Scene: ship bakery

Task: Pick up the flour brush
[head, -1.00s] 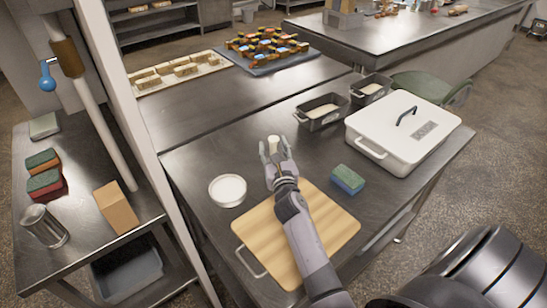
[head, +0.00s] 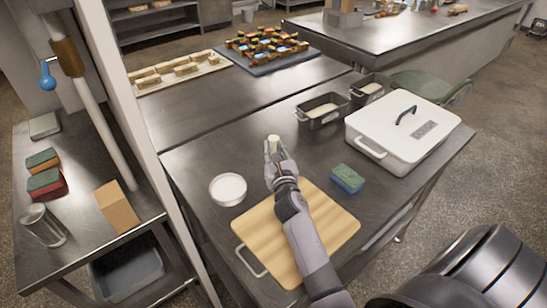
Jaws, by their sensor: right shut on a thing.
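My right gripper (head: 275,151) reaches over the steel table, just beyond the far edge of the wooden cutting board (head: 331,220). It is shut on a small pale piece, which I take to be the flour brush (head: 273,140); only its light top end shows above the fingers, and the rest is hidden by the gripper. I cannot tell whether it still touches the table. My left gripper is not in view.
A white bowl (head: 228,189) stands left of the gripper. A green-and-blue sponge (head: 347,178) lies to the right. Two dark loaf tins (head: 322,121) and a white lidded box (head: 404,134) stand farther right. Bare table lies beyond the gripper.

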